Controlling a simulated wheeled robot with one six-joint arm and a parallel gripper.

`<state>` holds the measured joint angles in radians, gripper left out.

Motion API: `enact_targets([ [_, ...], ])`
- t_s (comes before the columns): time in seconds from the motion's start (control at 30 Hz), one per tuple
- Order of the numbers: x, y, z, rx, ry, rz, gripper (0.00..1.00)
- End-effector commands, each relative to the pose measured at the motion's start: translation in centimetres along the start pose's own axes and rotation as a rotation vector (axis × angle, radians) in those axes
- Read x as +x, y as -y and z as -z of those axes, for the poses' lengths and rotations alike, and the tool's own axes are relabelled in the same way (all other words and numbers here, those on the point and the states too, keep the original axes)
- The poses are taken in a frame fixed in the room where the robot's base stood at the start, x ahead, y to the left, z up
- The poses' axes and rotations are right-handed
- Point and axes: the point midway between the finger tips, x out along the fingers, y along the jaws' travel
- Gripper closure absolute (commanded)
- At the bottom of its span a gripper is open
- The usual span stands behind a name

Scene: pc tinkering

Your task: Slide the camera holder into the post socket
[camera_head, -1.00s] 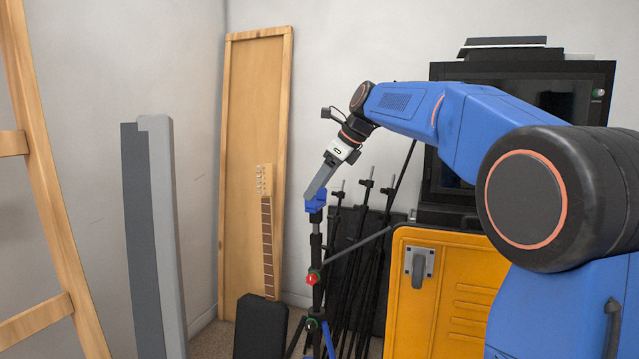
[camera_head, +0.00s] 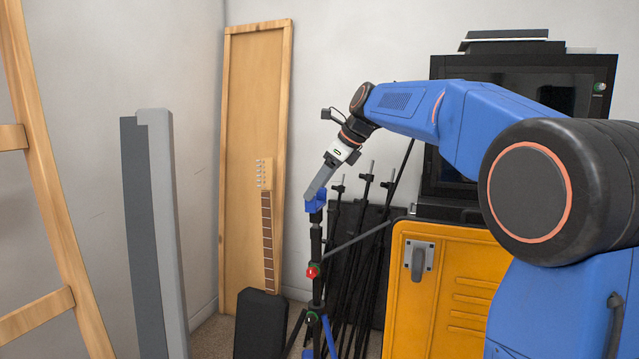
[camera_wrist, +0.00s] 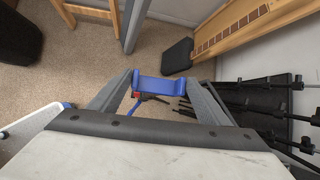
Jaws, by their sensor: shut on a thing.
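The blue camera holder (camera_head: 316,201) is between my gripper's fingertips (camera_head: 321,190) in the head view. The wrist view also shows the holder (camera_wrist: 161,87), with a grey finger on each side of it. My gripper slants down to the left from the wrist. The dark tripod post (camera_head: 316,240) with a red knob stands upright directly below the holder. The holder's underside appears to meet the post top in the head view. The socket itself is hidden, so I cannot tell how far the holder is in.
Several dark stands (camera_head: 362,230) lean behind the post to the right. A yellow case (camera_head: 465,290) stands further right. A black box (camera_head: 260,325) and a guitar neck (camera_head: 268,225) are to the left. A grey panel (camera_head: 160,230) and a wooden ladder (camera_head: 50,200) stand far left.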

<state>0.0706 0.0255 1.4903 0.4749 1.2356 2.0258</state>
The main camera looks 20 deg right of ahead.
Motion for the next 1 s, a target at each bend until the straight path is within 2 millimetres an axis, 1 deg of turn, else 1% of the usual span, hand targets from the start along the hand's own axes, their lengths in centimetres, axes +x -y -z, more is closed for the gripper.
enact_targets([
  [0.67, 0.97, -0.13, 0.66, 0.0, 0.0, 0.0, 0.63],
  [0.7, 0.98, -0.13, 0.67, 0.0, 0.001, 0.001, 0.25],
  [0.77, 0.96, -0.13, 0.65, 0.0, 0.001, 0.001, 0.11],
  [0.8, 0.96, -0.13, 0.65, 0.0, 0.001, 0.001, 0.08],
  [1.0, 0.99, -0.12, 0.68, 0.0, 0.0, 0.0, 0.08],
])
